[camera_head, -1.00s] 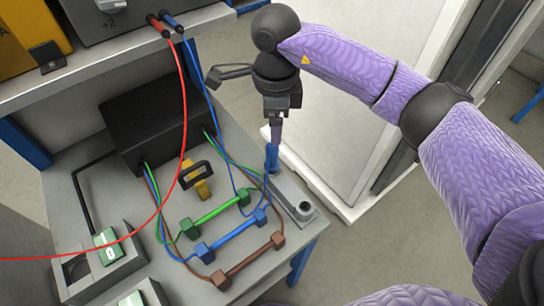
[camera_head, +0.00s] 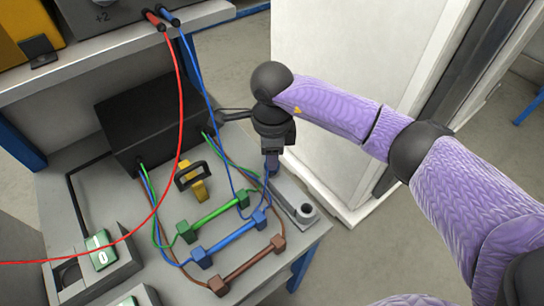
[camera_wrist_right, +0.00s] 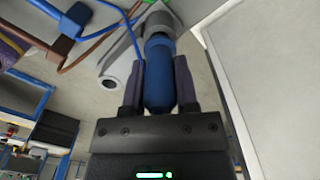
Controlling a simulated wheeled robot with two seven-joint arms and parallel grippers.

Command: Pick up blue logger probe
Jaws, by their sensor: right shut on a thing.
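The blue logger probe (camera_wrist_right: 158,75) stands upright in the grey holder at the table's right edge, as the right wrist view shows. My right gripper (camera_head: 272,167) comes down on it from above, fingers pointing down. In the right wrist view my right gripper's two fingers (camera_wrist_right: 158,62) lie on both sides of the blue body, shut on it. The probe's far end meets the grey holder (camera_head: 290,195). In the head view the fingers mostly hide the probe. My left gripper is not in view.
A black box (camera_head: 150,115), a yellow part with a black handle (camera_head: 195,185), and green (camera_head: 215,212), blue (camera_head: 230,238) and brown (camera_head: 248,264) bars with cables stand left of the gripper. A red cable (camera_head: 180,110) hangs across. A white panel (camera_head: 345,110) stands behind.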

